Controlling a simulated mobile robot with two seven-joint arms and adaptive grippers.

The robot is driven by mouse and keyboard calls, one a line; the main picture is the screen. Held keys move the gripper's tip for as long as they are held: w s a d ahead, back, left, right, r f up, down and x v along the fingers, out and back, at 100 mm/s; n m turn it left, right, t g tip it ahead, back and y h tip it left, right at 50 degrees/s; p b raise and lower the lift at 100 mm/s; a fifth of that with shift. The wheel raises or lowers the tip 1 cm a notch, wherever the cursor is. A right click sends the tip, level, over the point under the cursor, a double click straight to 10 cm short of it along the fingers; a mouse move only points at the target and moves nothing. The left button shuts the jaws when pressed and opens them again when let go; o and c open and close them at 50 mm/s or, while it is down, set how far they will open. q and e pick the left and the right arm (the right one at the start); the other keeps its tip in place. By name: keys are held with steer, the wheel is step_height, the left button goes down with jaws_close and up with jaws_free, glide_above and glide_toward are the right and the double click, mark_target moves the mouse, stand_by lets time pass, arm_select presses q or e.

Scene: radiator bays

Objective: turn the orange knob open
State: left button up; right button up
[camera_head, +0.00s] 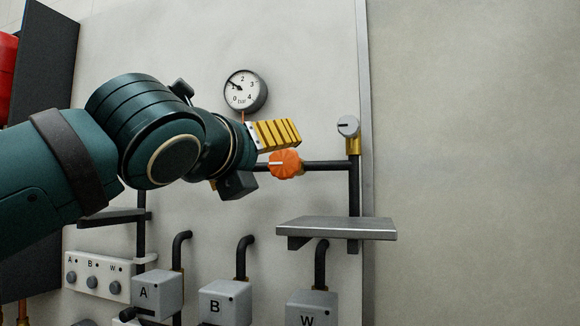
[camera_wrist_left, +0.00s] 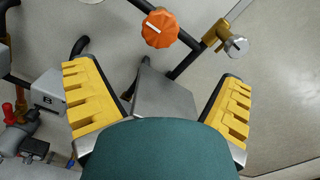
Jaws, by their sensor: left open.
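The orange knob (camera_head: 285,164) is round and ribbed, with a pale line on its face. It sits on a dark horizontal pipe on the wall. In the left wrist view the knob (camera_wrist_left: 160,28) is near the top middle, beyond the fingertips. My left gripper (camera_head: 277,134) has yellow ribbed finger pads and is just above and left of the knob in the head view. In the left wrist view my left gripper (camera_wrist_left: 160,90) is open, its fingers wide apart with nothing between them. My right gripper is not in view.
A round gauge (camera_head: 245,91) is on the wall above the gripper. A grey knob on a brass valve (camera_head: 349,127) is to the right. A metal shelf (camera_head: 337,229) juts out below. Grey boxes A (camera_head: 158,293), B (camera_head: 226,302) and W (camera_head: 312,308) stand lower.

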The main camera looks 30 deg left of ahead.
mark_target(284, 166)
arm_select(q)
steer(key=p+x, duration=0.1)
steer(key=x, duration=1.2)
steer(key=shift+w+p, duration=0.3)
steer(key=shift+d, duration=0.1)
steer(key=shift+f, duration=0.1)
steer(key=c, duration=1.2)
